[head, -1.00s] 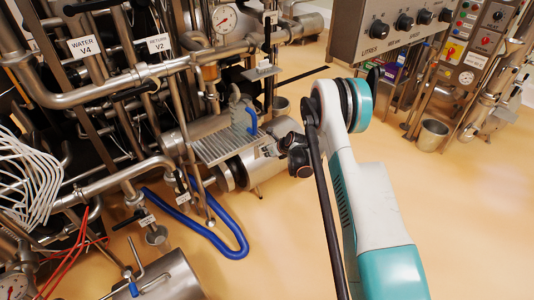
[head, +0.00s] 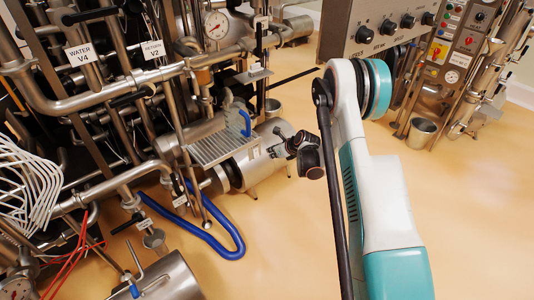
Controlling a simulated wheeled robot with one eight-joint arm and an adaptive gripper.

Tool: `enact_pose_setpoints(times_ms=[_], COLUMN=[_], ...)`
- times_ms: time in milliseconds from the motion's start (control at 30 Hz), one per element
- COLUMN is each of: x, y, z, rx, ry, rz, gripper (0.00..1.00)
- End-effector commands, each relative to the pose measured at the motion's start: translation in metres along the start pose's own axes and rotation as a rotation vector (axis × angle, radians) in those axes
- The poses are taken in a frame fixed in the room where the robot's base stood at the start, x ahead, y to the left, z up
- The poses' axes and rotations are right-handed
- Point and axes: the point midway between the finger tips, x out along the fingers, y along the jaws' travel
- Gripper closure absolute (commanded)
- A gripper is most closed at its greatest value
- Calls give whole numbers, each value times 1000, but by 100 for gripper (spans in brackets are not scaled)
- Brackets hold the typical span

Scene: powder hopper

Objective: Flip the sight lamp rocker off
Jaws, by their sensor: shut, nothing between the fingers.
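I cannot make out the sight lamp rocker in the head view. A grey panel with a row of black knobs (head: 388,27) is at the top right, its lower part hidden by my arm. A second panel with coloured switches and buttons (head: 463,42) stands further right, with details too small to read. My gripper (head: 277,151) is the small dark end left of my arm, shut and empty. In the picture it lies in front of the steel cylinder (head: 258,165), and the distance between them is unclear.
Dense steel pipework with valves labelled WATER V4 (head: 84,53) and V2 (head: 153,50) fills the left. A blue hose (head: 205,237) lies on the floor below it. A metal bucket (head: 421,132) stands at the right. The yellow floor (head: 270,255) in the middle is clear.

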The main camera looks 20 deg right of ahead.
Motion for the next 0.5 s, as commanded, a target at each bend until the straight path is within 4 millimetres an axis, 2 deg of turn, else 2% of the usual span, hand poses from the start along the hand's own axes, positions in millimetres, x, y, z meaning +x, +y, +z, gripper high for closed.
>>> enact_pose_setpoints(times_ms=[33, 200, 500], x=[-11, -29, -34], y=[0, 0, 0], z=[3, 4, 4], rx=[1, 0, -1], ry=[0, 0, 0], rz=[-1, -1, 0], gripper=[100, 100, 100])
